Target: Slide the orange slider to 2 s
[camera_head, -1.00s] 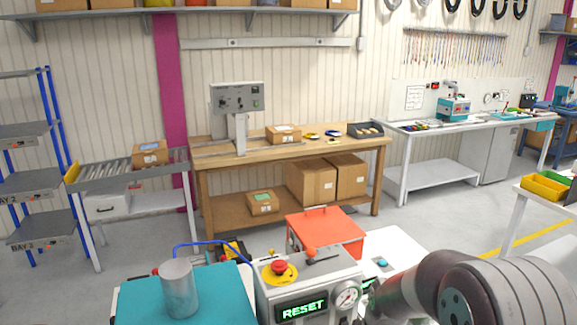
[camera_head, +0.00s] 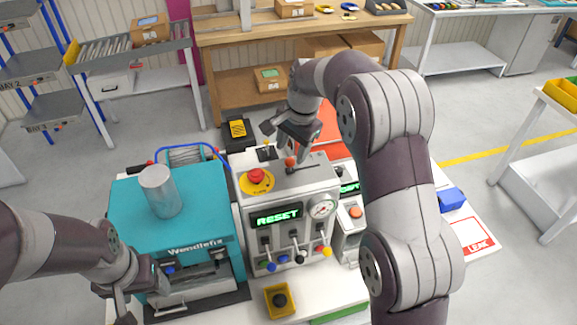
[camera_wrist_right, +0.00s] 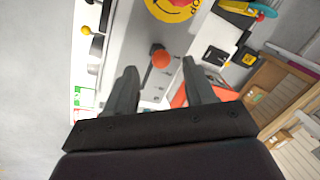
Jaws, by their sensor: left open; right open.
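The orange slider (camera_head: 290,161) is a round orange knob on the top face of the grey console (camera_head: 310,181), beside a dark slot. In the right wrist view the orange slider (camera_wrist_right: 161,58) appears just beyond the gap between the fingertips; contact cannot be told. My right gripper (camera_head: 284,138) is open, above and behind the knob, fingers pointing down; it also shows open in the wrist view (camera_wrist_right: 158,78). The 2 s mark is not readable. My left gripper (camera_head: 141,290) is open, in front of the teal machine at lower left.
A red mushroom button (camera_head: 256,175) on a yellow disc is left of the slider. A RESET display (camera_head: 277,216), a gauge (camera_head: 322,208) and coloured levers are on the console front. The teal machine (camera_head: 190,205) with a grey cylinder (camera_head: 158,190) stands left.

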